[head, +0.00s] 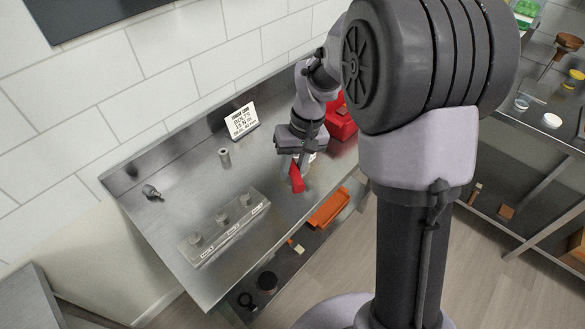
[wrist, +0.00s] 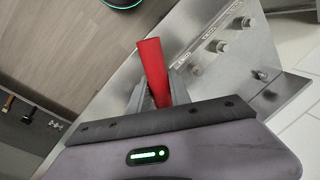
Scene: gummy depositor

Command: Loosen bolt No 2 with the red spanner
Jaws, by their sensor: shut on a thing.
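My gripper (head: 299,157) is above the right part of the steel bench, shut on the red spanner (head: 296,179). The bolts also show in the wrist view (wrist: 222,46).
A torque card (head: 241,121) stands at the bench's back edge. A small metal cylinder (head: 225,157) and another metal fitting (head: 152,191) stand left of it. A red box (head: 341,120) is behind my gripper. An orange tray (head: 328,208) lies on the lower shelf.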

